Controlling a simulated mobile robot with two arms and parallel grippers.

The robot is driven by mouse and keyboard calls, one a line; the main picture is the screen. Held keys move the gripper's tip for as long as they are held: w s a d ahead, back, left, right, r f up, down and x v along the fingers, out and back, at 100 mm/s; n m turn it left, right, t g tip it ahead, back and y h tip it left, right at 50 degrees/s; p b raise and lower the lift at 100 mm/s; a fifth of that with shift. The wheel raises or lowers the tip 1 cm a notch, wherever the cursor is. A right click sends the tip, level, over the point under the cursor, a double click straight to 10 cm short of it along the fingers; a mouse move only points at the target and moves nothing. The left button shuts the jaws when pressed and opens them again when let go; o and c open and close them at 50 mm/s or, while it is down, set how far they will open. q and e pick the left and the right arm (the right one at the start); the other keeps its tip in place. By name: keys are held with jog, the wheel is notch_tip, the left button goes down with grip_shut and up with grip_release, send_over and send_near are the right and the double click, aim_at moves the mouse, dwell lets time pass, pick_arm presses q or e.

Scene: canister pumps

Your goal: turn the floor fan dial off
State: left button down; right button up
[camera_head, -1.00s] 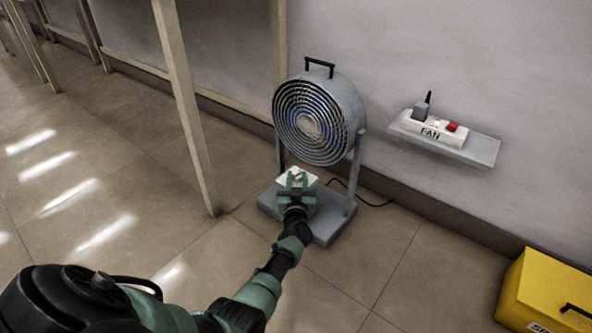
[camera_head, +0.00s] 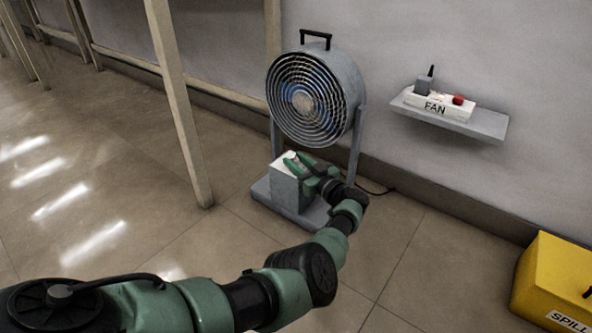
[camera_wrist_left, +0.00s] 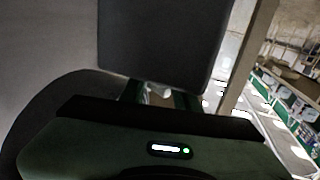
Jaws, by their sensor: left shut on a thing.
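The grey floor fan (camera_head: 318,95) stands on its flat base against the wall, its round grille facing left and toward me. A pale box (camera_head: 286,186) with a white top sits on the base under the grille. My left gripper (camera_head: 297,161) reaches in from the right side of the box, with its green fingers at the box's top. It is shut on the dial there, which the fingers mostly hide in the head view. In the left wrist view a small pale piece (camera_wrist_left: 160,93) shows between the green fingers. The dial's setting cannot be read. My right gripper is not in view.
A wall shelf (camera_head: 480,124) on the right holds a white power strip (camera_head: 438,104) marked FAN, with a red switch and a plug. A yellow box (camera_head: 553,283) stands at the lower right. A table leg (camera_head: 177,110) rises left of the fan.

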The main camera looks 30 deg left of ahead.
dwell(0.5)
pick_arm(q)
jog(key=c, duration=1)
grip_release()
jog(key=shift+c, duration=0.2)
jog(key=shift+d+r, duration=0.1)
jog(key=shift+d, duration=0.2)
jog(key=p+v, duration=0.3)
jog(key=v, duration=0.4)
